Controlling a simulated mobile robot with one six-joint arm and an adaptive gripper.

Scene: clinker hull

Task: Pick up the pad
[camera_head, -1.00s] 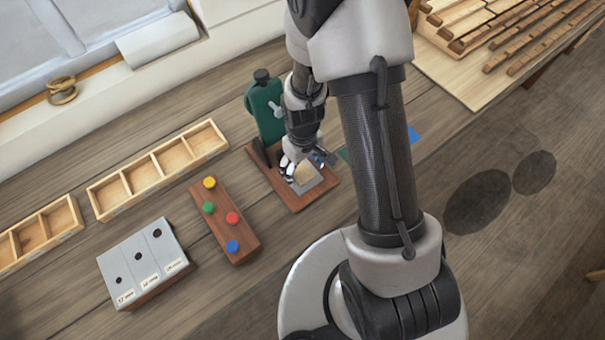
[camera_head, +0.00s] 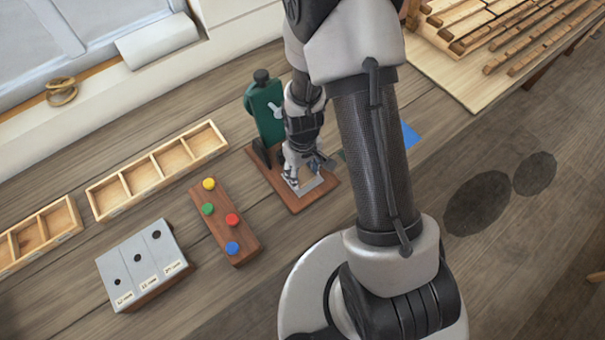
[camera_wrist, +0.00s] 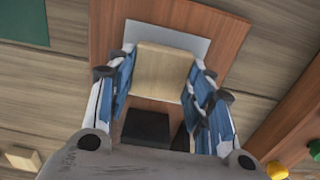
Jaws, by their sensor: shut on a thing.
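The pad (camera_wrist: 163,72) is a pale tan block between my gripper's two blue-lined fingers in the wrist view, with both fingers against its sides. My gripper (camera_head: 303,176) is shut on it over the grey plate (camera_head: 311,186) of the green press. The grey plate (camera_wrist: 172,34) also shows beyond the pad in the wrist view. In the head view my gripper hides the pad. I cannot tell whether the pad touches the plate or is just above it.
The green press (camera_head: 265,112) stands upright on its brown wooden base (camera_head: 297,204), close to my gripper. To the left are a brown board with coloured knobs (camera_head: 222,222), a grey block with holes (camera_head: 145,262) and divided wooden trays (camera_head: 158,170). A blue patch (camera_head: 410,135) lies behind my arm.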

